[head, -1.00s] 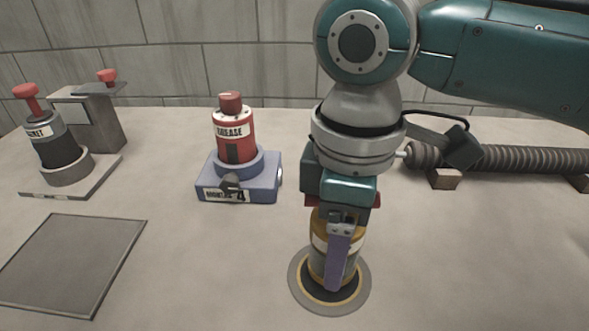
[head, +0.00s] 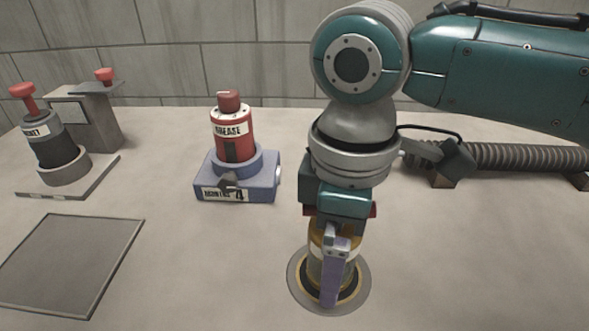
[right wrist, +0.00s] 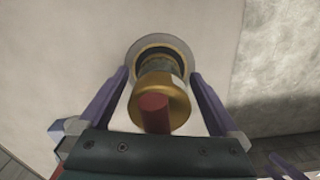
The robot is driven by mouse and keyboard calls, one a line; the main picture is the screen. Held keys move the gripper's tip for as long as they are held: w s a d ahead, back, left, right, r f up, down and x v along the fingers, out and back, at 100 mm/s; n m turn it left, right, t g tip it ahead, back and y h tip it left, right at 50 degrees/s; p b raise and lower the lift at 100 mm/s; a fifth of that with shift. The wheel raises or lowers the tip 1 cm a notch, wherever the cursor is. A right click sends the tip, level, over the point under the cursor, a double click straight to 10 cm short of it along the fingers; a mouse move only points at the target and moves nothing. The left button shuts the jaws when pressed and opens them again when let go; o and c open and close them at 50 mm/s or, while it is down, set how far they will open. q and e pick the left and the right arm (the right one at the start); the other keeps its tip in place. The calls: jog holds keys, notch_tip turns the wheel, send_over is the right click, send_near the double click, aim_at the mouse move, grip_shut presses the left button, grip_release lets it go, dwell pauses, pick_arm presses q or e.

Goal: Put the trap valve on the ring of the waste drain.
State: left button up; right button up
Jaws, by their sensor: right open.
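The trap valve, with a gold body (right wrist: 162,98) and a red top (right wrist: 154,113), stands over the round waste drain. In the head view the valve (head: 317,268) looks about upright, inside the drain's grey and gold ring (head: 296,287). Whether it is fully seated cannot be told. My right gripper (right wrist: 160,74) is open, its purple fingers on both sides of the valve with gaps showing. In the head view one finger of it hides part of the valve. Purple finger pieces at the right wrist view's lower right corner look like my left gripper (right wrist: 284,166), mostly cut off.
A red grease canister (head: 232,134) sits in a blue mount (head: 262,185) left of my right arm. A dark canister (head: 43,146) and a grey block (head: 90,118) stand far left, behind a flat grey plate (head: 70,262). A ribbed hose (head: 525,158) lies at the back right. The right front is clear.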

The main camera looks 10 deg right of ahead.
notch_tip(320, 180, up, 12)
jog(key=p, duration=0.3)
jog(key=shift+f, duration=0.25)
jog(key=shift+r, duration=0.4)
dwell(0.5)
